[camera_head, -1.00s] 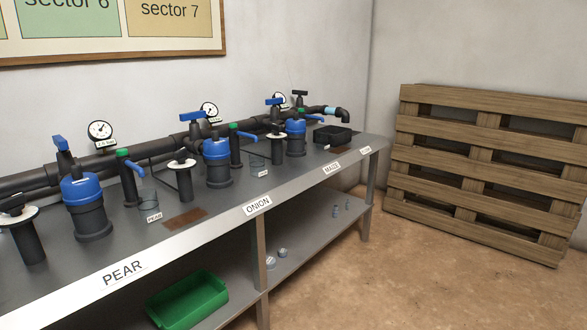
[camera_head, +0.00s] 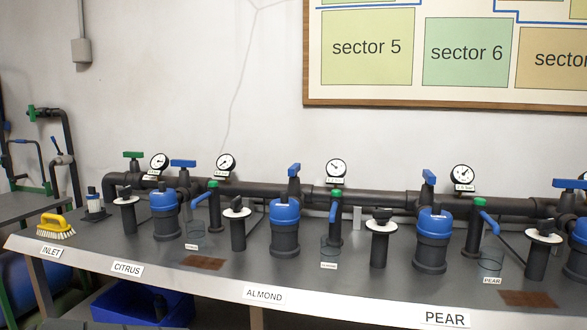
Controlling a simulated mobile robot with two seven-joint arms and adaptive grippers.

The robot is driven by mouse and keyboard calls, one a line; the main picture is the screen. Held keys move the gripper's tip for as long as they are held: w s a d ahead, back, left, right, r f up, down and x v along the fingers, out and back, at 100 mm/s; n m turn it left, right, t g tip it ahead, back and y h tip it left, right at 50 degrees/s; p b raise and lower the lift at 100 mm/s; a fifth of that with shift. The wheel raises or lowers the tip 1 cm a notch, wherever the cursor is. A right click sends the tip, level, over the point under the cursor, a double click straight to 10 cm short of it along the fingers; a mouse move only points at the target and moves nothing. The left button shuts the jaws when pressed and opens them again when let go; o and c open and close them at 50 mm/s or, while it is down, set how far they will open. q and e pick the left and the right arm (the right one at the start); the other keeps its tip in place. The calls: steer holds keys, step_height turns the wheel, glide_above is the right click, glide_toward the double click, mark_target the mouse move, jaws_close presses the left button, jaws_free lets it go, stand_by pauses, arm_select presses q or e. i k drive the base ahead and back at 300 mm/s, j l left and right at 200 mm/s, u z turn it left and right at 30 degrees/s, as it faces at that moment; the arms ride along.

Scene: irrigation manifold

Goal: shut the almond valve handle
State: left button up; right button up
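The ALMOND label (camera_head: 264,295) is on the bench's front edge, left of centre. Above it stands a blue-capped filter (camera_head: 285,228), with a blue valve handle (camera_head: 294,170) on a black stem behind it. That handle looks narrow and seen nearly end-on, unlike the wide citrus handle (camera_head: 183,163); its exact angle is hard to tell. To its right, a green-capped post (camera_head: 336,230) carries a smaller blue lever (camera_head: 333,212) slanting down. Neither of my grippers is in view.
A black pipe (camera_head: 390,198) with gauges (camera_head: 336,168) runs along the wall. The pear handle (camera_head: 429,178) also looks narrow. Black posts with pale discs (camera_head: 237,213) and glass beakers (camera_head: 329,257) stand near the front. A yellow brush (camera_head: 56,226) lies at the left end.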

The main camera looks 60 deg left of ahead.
mark_target(292, 171)
steer(key=u, duration=1.9)
steer(key=i+j+z, duration=0.45)
steer(key=i, duration=0.15)
